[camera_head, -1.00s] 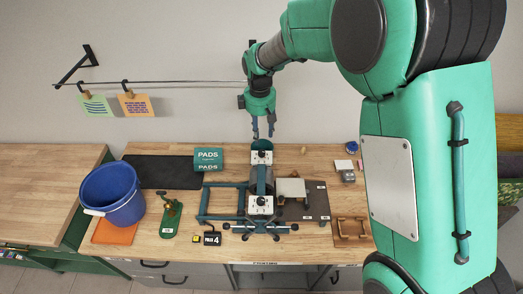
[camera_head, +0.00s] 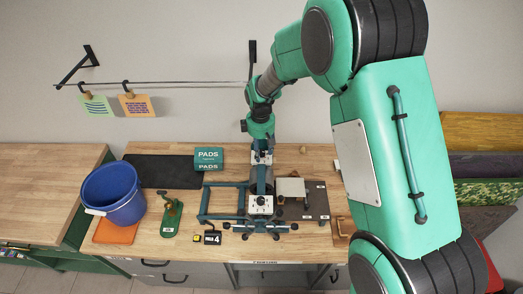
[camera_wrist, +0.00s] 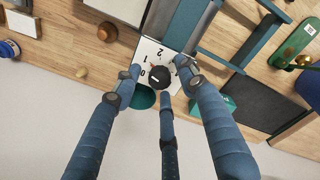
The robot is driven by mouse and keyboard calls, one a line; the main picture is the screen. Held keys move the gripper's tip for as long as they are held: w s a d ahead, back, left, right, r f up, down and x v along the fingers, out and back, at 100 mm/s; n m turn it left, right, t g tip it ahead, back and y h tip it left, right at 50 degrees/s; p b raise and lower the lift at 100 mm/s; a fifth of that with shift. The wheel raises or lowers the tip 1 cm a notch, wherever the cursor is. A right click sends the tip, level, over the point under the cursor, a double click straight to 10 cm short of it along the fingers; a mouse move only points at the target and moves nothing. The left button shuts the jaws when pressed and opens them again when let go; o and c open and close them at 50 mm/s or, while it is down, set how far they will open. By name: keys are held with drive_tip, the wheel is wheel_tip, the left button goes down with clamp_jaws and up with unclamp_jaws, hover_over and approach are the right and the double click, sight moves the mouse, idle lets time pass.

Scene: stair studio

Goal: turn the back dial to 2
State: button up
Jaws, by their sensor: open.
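The back dial (camera_head: 262,159) is a black knob on a white plate at the back of a teal frame on the bench. In the wrist view the dial's black knob (camera_wrist: 158,77) shows on its white plate (camera_wrist: 150,48), with printed 0, 1 and 2 upside down. A pale mark on the knob seems to face the 0. My gripper (camera_head: 261,150) is open, pointing down right over the back dial. In the wrist view its blue fingers stand around the knob; I cannot tell whether they touch it. A second, front dial (camera_head: 261,204) sits nearer me on the same frame.
A blue bucket (camera_head: 113,193) stands at the left on an orange mat. A green PADS box (camera_head: 209,159) is left of the back dial. A beige block (camera_head: 291,188) lies to the right.

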drive_tip(key=shift+c, duration=0.3)
clamp_jaws()
drive_tip(key=shift+m, duration=0.3)
drive_tip(key=m+b, duration=0.1)
drive_tip(key=m, duration=0.3)
drive_tip(key=m+b, duration=0.1)
drive_tip(key=m, duration=0.4)
drive_tip(key=shift+b, duration=0.3)
drive_tip(key=shift+o, duration=0.3)
unclamp_jaws()
